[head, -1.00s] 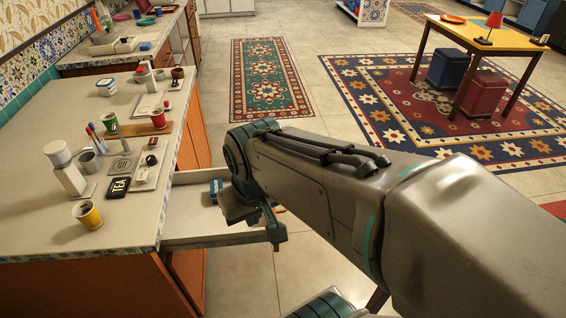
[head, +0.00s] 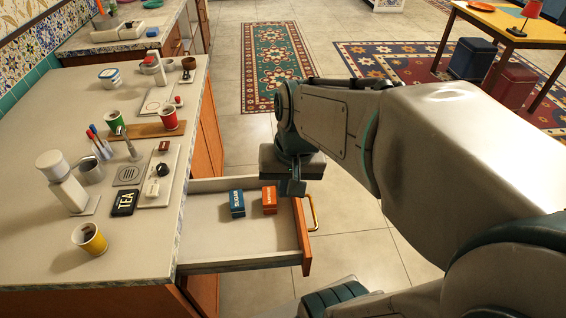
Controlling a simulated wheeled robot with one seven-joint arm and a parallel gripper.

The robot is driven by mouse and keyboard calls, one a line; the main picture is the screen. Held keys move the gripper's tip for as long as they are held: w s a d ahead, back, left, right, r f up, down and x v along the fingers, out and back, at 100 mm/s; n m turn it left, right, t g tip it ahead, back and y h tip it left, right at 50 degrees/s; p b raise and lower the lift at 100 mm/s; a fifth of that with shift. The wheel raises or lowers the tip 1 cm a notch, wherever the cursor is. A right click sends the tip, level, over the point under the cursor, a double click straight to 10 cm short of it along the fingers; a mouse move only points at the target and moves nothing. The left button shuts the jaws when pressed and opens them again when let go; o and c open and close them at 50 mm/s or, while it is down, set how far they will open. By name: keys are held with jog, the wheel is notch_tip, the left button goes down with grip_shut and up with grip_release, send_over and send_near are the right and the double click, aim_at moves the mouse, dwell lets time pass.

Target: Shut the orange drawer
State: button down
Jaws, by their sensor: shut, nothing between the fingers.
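The orange drawer (head: 303,237) stands pulled out from the counter on the left, with its orange front facing right and a brass handle (head: 312,212) on it. A blue box (head: 237,204) marked sugar and an orange box (head: 269,199) lie inside, towards the far right part. My gripper (head: 297,189) is shut and empty, pointing down near the far end of the drawer front. Whether it touches the drawer cannot be told from this view.
The counter (head: 140,250) holds cups, a TEA tin (head: 124,202), a white dispenser (head: 62,182) and a board (head: 150,130). Bare tiled floor (head: 350,250) lies right of the drawer. A yellow table (head: 500,22) with stools stands far right.

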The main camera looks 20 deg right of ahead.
jog(key=w+d+f+m+y+b, duration=0.45)
jog(key=d+f+m+b, duration=0.25)
jog(key=d+f+m, duration=0.25)
jog(key=w+d+f+m+y+b, duration=0.3)
jog(key=w+d+f+m+b, duration=0.2)
jog(key=d+f+m+b, duration=0.4)
jog(key=d+f+x, duration=0.1)
jog(key=x, duration=1)
jog(key=shift+d+f+n+t, duration=0.2)
jog(key=shift+d+n+t, duration=0.1)
jog(key=shift+n+t, duration=0.15)
